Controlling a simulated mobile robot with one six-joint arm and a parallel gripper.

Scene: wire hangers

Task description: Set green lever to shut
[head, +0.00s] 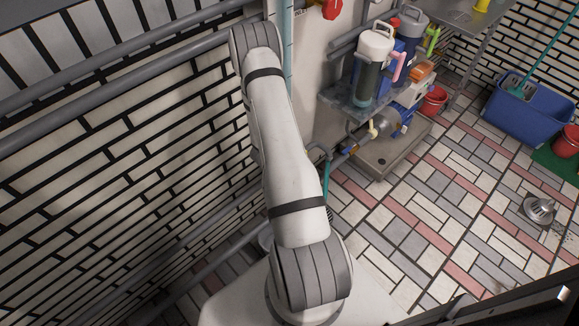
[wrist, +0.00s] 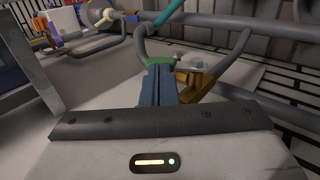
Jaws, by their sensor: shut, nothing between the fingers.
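In the wrist view, a green piece (wrist: 160,59), which looks like the green lever, shows just beyond the tips of my gripper (wrist: 159,70). My gripper's dark blue fingers are together, with nothing between them. A brass-coloured valve body (wrist: 194,84) with bolts sits right beside the fingers, on a grey pipe. The fingers hide part of the lever, so I cannot tell whether they touch it or how it is turned. In the head view my arm hides my gripper, and I cannot make out the lever.
Grey pipes (wrist: 212,20) curve close around the valve in the wrist view. In the head view, a wall shelf (head: 352,103) holds flasks, with a pump (head: 384,123) below. A blue mop bucket (head: 528,112) stands at the right. The tiled floor (head: 440,200) between is mostly clear.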

